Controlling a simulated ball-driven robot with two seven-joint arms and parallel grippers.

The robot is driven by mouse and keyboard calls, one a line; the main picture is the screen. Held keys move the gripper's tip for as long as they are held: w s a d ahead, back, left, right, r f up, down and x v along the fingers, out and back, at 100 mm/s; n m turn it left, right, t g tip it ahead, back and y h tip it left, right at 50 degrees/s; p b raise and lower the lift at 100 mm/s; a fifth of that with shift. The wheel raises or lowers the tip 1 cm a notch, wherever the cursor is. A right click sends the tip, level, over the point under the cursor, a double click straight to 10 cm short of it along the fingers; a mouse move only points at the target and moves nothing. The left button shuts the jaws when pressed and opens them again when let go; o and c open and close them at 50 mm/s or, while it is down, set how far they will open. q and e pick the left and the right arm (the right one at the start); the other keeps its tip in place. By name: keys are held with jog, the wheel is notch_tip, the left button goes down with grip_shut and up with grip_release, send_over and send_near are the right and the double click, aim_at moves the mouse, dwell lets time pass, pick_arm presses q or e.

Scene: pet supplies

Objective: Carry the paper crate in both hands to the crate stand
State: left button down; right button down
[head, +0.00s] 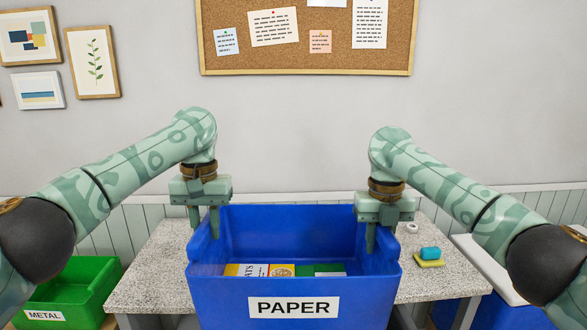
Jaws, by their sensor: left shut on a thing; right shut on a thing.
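The blue paper crate (230,303) with a white PAPER label is in the middle of the head view, in front of a speckled table. Flat yellow, white and green items lie inside it. My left gripper (204,222) is shut on the crate's left wall near the back corner. My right gripper (371,235) is shut on its right wall near the back corner. The crate looks level; its underside is hidden. I cannot make out a crate stand for certain.
The speckled table (152,270) shows behind and on both sides of the crate. A blue and yellow sponge-like item (430,255) and a small white round item (411,228) lie on its right. A green METAL crate (88,290) stands at lower left.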

aim_at(189, 264)
pick_arm(q)
jog(key=shift+w+a, duration=0.15)
pick_arm(e)
jog(key=shift+w+d, duration=0.1)
jog(key=shift+w, duration=0.05)
